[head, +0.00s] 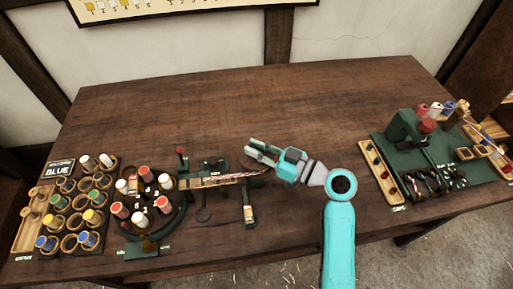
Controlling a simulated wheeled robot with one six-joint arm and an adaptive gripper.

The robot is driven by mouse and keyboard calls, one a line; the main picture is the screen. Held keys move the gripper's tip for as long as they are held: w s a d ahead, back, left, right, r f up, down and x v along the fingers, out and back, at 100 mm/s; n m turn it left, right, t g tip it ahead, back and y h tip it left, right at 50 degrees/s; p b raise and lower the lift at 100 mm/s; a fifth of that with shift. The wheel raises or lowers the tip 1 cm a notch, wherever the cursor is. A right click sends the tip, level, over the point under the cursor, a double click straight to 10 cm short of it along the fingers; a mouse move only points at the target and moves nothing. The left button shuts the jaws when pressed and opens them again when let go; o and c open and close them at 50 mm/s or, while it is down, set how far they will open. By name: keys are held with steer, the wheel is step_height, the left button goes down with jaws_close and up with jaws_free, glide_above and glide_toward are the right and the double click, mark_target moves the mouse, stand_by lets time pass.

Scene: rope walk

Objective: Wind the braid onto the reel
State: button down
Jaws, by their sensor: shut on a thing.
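I cannot make out the reel for sure. A green upright (249,208) with a pale wooden part stands just below the gripper.
A rack of coloured bobbins (75,205) fills the left end. A red-knobbed lever (182,153) stands behind the braiding stand. At the right, a green board (470,178) carries a green machine (405,128), and a wooden tray (383,173) lies beside it. The table's back is clear.

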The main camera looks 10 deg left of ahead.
steer(key=n+g, duration=0.2)
steer(key=g, duration=0.1)
steer(key=n+g+y, duration=0.1)
steer(key=n+g, duration=0.1)
steer(key=g, duration=0.2)
steer(key=shift+w+f+n, duration=0.1)
steer(key=shift+n, duration=0.2)
steer(key=n+g+h, duration=0.1)
steer(key=n+g, duration=0.1)
steer(key=g, duration=0.2)
steer(key=n+g+h, duration=0.1)
steer(key=n+g, duration=0.2)
steer(key=g, duration=0.1)
steer(key=shift+f, duration=0.1)
steer(key=shift+n, duration=0.3)
steer(key=c, duration=1.1)
jaws_free()
steer(key=shift+c, duration=0.2)
steer(key=shift+r, duration=0.2)
step_height(320, 180, up, 10)
steer(key=shift+f, duration=0.15)
